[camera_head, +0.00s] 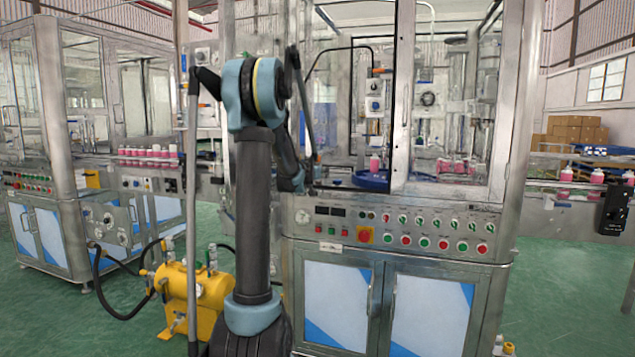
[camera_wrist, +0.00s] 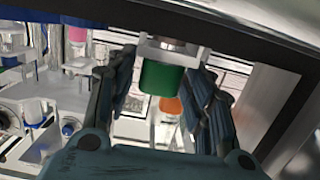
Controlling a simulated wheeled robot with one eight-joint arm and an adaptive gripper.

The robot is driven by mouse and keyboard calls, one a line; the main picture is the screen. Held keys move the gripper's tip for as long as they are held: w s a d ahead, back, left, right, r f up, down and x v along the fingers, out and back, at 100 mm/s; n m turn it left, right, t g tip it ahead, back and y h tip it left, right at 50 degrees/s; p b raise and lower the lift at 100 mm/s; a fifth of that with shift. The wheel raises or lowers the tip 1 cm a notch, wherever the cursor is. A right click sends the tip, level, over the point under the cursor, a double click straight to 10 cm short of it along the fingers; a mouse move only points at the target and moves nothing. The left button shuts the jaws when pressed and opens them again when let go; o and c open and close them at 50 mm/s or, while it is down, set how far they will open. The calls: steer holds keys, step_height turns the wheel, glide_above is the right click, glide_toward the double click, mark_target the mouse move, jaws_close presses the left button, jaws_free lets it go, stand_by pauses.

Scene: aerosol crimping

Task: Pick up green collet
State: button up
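The green collet (camera_wrist: 163,78) is a short green cylinder below a metal holder (camera_wrist: 172,48) in the wrist view. My gripper (camera_wrist: 168,82) is open, with one dark finger on each side of the collet. In the head view my arm reaches into the machine's open front, and the collet and fingertips are hidden there.
An orange round part (camera_wrist: 171,105) shows below the collet. The machine cabinet (camera_head: 400,215) has a button panel and glass walls around my arm. Pink bottles (camera_head: 148,155) stand on the conveyor at left. A yellow tank (camera_head: 190,295) stands on the floor.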

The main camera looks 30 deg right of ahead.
jaws_close()
steer(key=shift+r, duration=0.1)
step_height(320, 180, up, 10)
steer(key=shift+f, duration=0.1)
stand_by(0.4)
